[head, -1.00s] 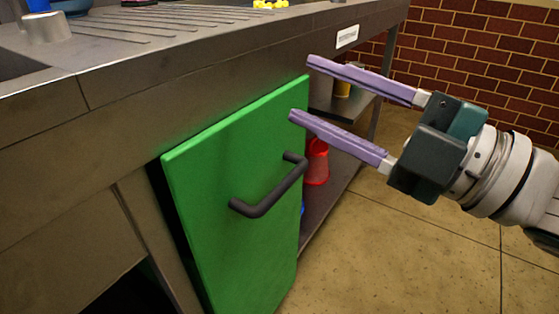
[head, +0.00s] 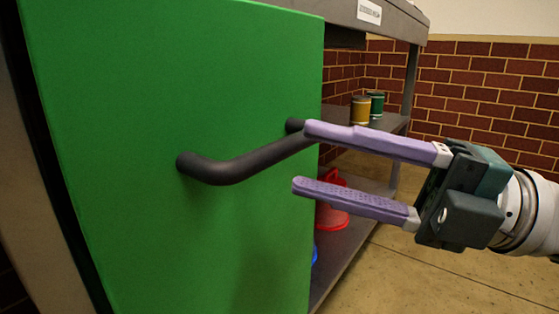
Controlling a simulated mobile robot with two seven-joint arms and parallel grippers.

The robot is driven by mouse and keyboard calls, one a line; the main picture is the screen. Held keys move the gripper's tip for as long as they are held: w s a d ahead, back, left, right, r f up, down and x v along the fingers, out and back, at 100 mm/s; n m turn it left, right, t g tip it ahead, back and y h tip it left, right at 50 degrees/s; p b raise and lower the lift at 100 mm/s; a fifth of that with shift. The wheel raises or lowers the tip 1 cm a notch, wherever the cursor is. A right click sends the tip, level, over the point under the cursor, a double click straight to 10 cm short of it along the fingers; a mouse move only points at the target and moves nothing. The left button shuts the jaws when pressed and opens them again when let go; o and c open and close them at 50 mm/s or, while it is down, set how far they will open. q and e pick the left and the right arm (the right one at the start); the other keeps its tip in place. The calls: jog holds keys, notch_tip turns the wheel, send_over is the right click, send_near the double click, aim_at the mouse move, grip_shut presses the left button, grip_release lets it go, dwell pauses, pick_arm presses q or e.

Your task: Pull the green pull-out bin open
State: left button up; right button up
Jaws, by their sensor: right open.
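The green pull-out bin (head: 130,110) has a flat green front that fills the left and middle of the head view. A dark bar handle (head: 235,168) stands out from its front. My right gripper (head: 300,158) comes in from the right with its two purple fingers apart and empty. Its upper finger overlaps the right end of the handle in the picture; I cannot tell whether they touch. The lower finger is below the handle. A dark gap shows along the left edge of the bin front. My left gripper is not in view.
Right of the bin are open shelves with a yellow can (head: 361,110) and a green can (head: 376,103). A red object (head: 332,205) sits on the lower shelf, partly behind my lower finger. Bare floor (head: 410,270) lies at the lower right, before a brick wall (head: 480,80).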

aim_at(288, 154)
jog(key=b+x, duration=0.1)
jog(key=x, duration=0.4)
jog(key=shift+c, duration=0.3)
grip_shut()
dwell(1.0)
